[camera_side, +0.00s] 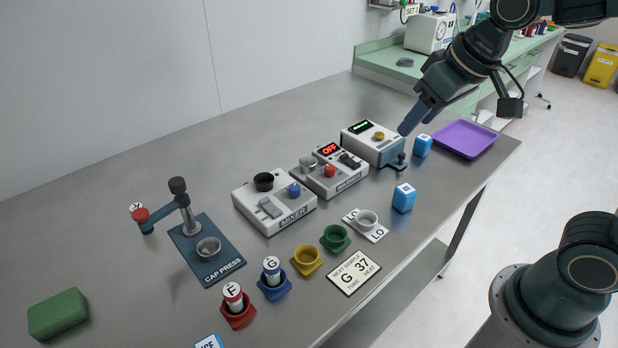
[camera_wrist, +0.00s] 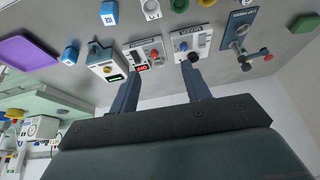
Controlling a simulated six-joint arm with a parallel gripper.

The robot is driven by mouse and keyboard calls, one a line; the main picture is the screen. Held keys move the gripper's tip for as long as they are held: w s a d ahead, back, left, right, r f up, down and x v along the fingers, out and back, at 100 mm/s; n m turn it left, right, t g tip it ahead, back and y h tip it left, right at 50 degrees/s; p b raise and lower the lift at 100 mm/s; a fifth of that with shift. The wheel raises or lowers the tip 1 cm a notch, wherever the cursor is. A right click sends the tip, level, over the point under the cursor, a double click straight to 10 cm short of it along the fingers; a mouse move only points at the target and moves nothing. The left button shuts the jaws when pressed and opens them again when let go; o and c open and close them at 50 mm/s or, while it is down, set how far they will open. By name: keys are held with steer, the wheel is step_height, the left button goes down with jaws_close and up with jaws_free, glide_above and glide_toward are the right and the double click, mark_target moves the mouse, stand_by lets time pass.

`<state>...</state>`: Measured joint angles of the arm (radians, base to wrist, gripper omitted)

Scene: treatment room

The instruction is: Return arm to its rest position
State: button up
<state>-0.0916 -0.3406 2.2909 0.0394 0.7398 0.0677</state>
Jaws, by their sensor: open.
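My gripper (camera_side: 412,120) is raised at the upper right in the side view, above the far end of the steel table (camera_side: 130,230). In the wrist view its two fingers stand apart with nothing between them (camera_wrist: 160,80). In the side view the fingers look close to the white device with a green display (camera_side: 372,138); I cannot tell the exact gap. My arm reaches in from the upper right corner.
A purple tray (camera_side: 464,138) and blue blocks (camera_side: 403,198) are at the table's right. The heater with "OFF" (camera_side: 330,171), mixer (camera_side: 274,203) and cap press (camera_side: 207,247) stand along the middle. Vials F (camera_side: 235,298) and G (camera_side: 271,270) sit in front. A green block (camera_side: 58,315) lies left.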

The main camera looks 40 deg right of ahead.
steer(key=s+d, duration=0.2)
steer(key=s, duration=0.9)
steer(key=shift+s, duration=0.25)
steer(key=shift+f, duration=0.1)
stand_by(0.9)
